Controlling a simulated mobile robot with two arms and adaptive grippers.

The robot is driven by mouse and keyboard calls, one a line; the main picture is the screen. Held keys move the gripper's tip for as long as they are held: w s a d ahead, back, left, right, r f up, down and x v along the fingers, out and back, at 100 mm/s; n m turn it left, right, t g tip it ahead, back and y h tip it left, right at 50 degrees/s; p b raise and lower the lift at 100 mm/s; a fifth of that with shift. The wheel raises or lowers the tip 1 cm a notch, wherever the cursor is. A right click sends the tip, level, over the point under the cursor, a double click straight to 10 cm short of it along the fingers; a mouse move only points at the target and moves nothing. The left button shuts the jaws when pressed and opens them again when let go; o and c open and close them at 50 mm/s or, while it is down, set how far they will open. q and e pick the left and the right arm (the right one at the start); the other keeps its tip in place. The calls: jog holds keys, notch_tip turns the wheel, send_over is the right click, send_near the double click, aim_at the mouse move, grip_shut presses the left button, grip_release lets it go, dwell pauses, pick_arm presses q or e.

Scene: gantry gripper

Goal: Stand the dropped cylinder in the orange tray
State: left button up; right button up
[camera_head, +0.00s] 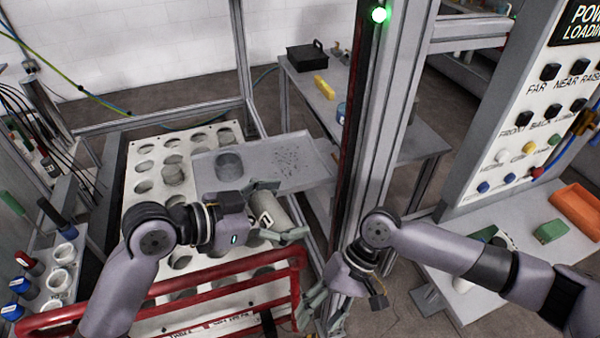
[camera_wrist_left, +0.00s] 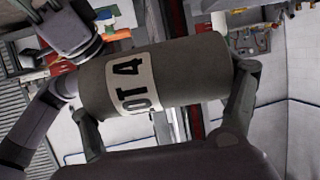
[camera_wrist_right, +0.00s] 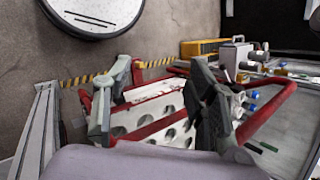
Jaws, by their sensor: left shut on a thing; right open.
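A grey cylinder (camera_head: 270,212) is held between the fingers of my left gripper (camera_head: 284,211), above the right side of the white holed plate. In the left wrist view the cylinder (camera_wrist_left: 160,85) lies across the fingers, with a pale label reading "OT 4". My right gripper (camera_head: 326,308) is open and empty, low beside the metal post; its spread fingers also show in the right wrist view (camera_wrist_right: 165,90). The orange tray (camera_head: 578,208) lies on the bench at the far right, below the control panel. Its inside is hard to make out.
The white holed plate (camera_head: 145,200) has a red rail (camera_head: 190,282) along its front. A grey shelf (camera_head: 305,172) sits behind my left gripper. A green block (camera_head: 550,231) lies beside the orange tray.

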pick_arm(q)
jog(key=shift+r, duration=0.1)
pick_arm(e)
notch_tip(320, 180, up, 6)
jog(key=s+d+n+h, duration=0.1)
notch_tip(320, 180, up, 24)
jog(key=n+t, duration=0.4)
jog(key=t, duration=0.3)
send_over(273, 208)
jog(key=s+d, duration=0.2)
jog(key=d, duration=0.2)
jog(key=x, duration=1.1)
jog(key=shift+w+f, duration=0.2)
jog(key=shift+f, duration=0.1)
jog(key=shift+c, duration=0.3)
